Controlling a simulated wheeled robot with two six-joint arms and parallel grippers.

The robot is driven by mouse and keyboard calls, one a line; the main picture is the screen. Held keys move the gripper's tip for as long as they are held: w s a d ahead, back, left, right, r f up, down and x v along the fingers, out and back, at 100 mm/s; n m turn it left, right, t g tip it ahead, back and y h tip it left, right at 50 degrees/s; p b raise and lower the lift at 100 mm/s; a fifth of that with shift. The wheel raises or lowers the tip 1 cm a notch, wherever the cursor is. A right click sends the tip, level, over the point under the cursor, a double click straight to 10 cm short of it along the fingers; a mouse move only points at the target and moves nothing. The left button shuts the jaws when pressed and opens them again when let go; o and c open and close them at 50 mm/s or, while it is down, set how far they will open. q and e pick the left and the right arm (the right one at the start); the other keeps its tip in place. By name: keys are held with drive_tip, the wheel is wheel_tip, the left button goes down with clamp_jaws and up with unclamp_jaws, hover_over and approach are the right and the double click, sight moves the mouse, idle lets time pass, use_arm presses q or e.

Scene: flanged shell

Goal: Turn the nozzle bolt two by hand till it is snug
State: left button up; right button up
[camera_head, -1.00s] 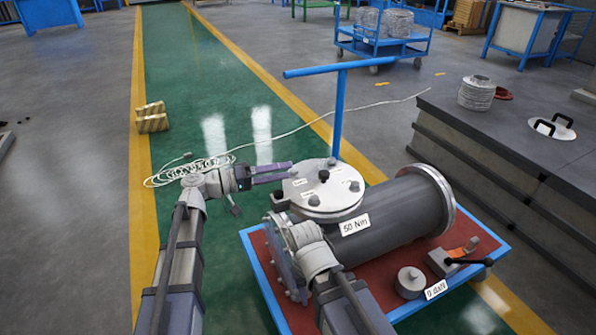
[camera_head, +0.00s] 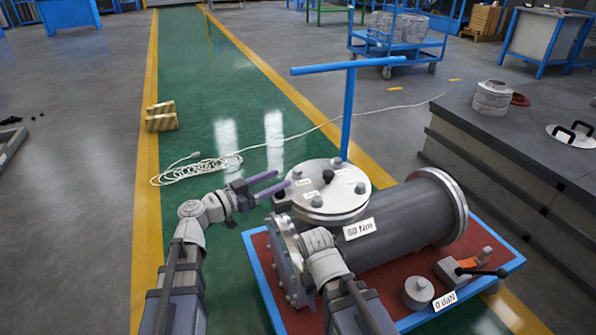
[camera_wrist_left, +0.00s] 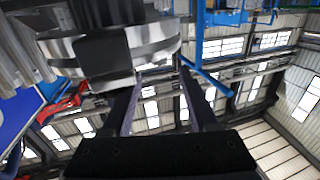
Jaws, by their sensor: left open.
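The round nozzle cover (camera_head: 343,208) lies on top of the dark grey flanged shell (camera_head: 405,213). Several bolts stand around its rim: a left one (camera_head: 296,174), a back one (camera_head: 335,162), a right one (camera_head: 360,187) and a front one (camera_head: 316,201). Their small labels are too blurred to tell which is bolt two. My left gripper (camera_head: 279,181) is open and empty, its purple fingertips at the cover's left edge beside the left bolt. In the left wrist view its fingers (camera_wrist_left: 160,95) stand apart beneath a shiny flange edge (camera_wrist_left: 150,42). My right gripper's fingers are hidden behind its wrist.
The shell rests on a red-topped blue cart (camera_head: 384,327) with an upright blue handle (camera_head: 347,110). A grey weight (camera_head: 417,291) and an orange-and-black lever clamp (camera_head: 468,266) sit at its front right. A dark bench (camera_head: 480,155) stands right.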

sight(293, 172)
use_arm(q)
drive_tip(key=x, duration=0.7)
drive_tip(key=shift+w+d, duration=0.15)
drive_tip(key=shift+d, duration=0.05)
clamp_jaws()
idle(0.4)
